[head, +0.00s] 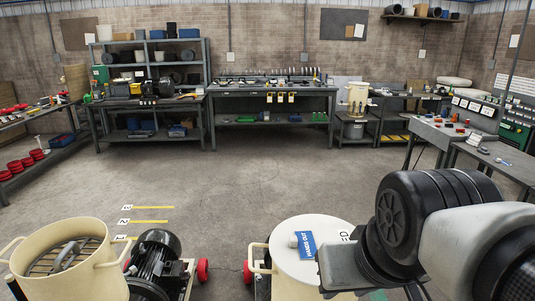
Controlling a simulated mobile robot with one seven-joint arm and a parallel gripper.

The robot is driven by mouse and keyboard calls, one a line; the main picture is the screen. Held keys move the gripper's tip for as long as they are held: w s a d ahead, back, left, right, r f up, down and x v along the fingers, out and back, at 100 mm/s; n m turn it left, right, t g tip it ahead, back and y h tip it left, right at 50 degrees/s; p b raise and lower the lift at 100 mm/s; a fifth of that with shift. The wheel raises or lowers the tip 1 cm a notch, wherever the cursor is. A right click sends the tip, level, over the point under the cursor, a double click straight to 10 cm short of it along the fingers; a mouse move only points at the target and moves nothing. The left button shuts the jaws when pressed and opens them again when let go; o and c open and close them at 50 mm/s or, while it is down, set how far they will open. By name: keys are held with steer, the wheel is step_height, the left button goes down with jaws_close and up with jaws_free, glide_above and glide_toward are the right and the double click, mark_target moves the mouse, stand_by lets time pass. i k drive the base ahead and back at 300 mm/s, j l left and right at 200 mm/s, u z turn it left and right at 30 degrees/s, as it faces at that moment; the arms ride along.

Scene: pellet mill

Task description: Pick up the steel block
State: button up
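A small pale grey block (293,241) sits on the cream round lid (290,265) of a drum at the bottom centre, at the left edge of a blue "HANDS OUT" sign. It may be the steel block, but it is too small to be sure. My gripper (338,268) shows as a grey metal piece at the end of my arm, over the right part of the lid and to the right of the small block, apart from it. Its fingertips are not clearly visible, so I cannot tell whether it is open or shut.
A cream pot with a grate (100,275) and a black motor (155,258) stand at the lower left. Workbenches (272,89) line the back wall, with a shelf rack (207,48) behind. A control desk (440,133) stands at right. The concrete floor (250,170) between is clear.

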mark_target(484, 150)
steer(key=k+l, duration=0.1)
steer(key=l, duration=0.2)
steer(key=k+l, duration=0.15)
steer(key=l, duration=0.2)
steer(key=k+l+z, duration=0.1)
steer(key=l, duration=0.2)
steer(key=l+z, duration=0.15)
steer(key=l, duration=1)
steer(key=i+l+z, duration=0.1)
steer(key=l, duration=0.45)
steer(key=i+l, duration=0.1)
steer(key=l, duration=0.5)
steer(key=i+l+z, duration=0.35)
steer(key=i+l, duration=0.4)
steer(key=l, duration=0.15)
steer(key=i+z, duration=0.1)
steer(key=i, duration=0.4)
steer(key=i+j+z, duration=0.1)
steer(key=i, duration=0.4)
steer(key=i+j, duration=0.2)
steer(key=i, duration=0.3)
steer(key=i+j, duration=0.1)
steer(key=i, duration=0.45)
steer(key=u, duration=3.45)
